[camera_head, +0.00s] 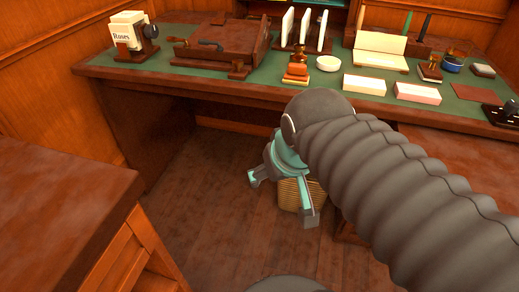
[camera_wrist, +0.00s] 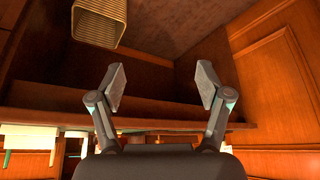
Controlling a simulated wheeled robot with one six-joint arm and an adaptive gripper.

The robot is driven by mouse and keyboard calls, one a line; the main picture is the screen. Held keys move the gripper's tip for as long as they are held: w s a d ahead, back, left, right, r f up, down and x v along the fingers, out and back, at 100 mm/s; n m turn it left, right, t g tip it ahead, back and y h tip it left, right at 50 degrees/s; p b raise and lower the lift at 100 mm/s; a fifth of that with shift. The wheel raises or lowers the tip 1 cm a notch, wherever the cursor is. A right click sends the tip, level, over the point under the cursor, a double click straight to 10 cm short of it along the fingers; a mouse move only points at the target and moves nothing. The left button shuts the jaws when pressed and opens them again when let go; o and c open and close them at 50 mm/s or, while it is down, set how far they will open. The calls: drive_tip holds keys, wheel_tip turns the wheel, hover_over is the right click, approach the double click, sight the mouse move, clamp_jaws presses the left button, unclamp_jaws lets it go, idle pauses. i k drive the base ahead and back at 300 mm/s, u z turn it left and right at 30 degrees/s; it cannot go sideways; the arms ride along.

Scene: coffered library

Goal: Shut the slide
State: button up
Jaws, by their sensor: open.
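A flat brown wooden board (camera_head: 460,165) juts out from under the desk's front edge at the right in the head view. It looks like the slide, pulled out; my arm covers part of it. My gripper (camera_head: 283,197) is open and empty, low in front of the desk's knee space, left of the board. Its two fingers stand apart in the wrist view (camera_wrist: 162,84), with nothing between them. Wooden panelling (camera_wrist: 275,55) fills the right of the wrist view; I cannot tell which part there is the slide.
The desk (camera_head: 180,82) carries a book box, white cards, stamps and paper blocks. A woven basket (camera_head: 290,194) stands on the floor behind my gripper and shows in the wrist view (camera_wrist: 97,22). Another wooden table (camera_head: 60,200) stands at left. Floor between is clear.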

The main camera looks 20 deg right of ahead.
sight(491, 167)
drive_tip(key=z, duration=0.55)
drive_tip(key=k, duration=1.3)
drive_tip(key=z, duration=0.9)
drive_tip(key=i, duration=0.7)
drive_tip(key=z, duration=0.95)
drive_tip(key=k, duration=0.85)
drive_tip(key=u, duration=1.1)
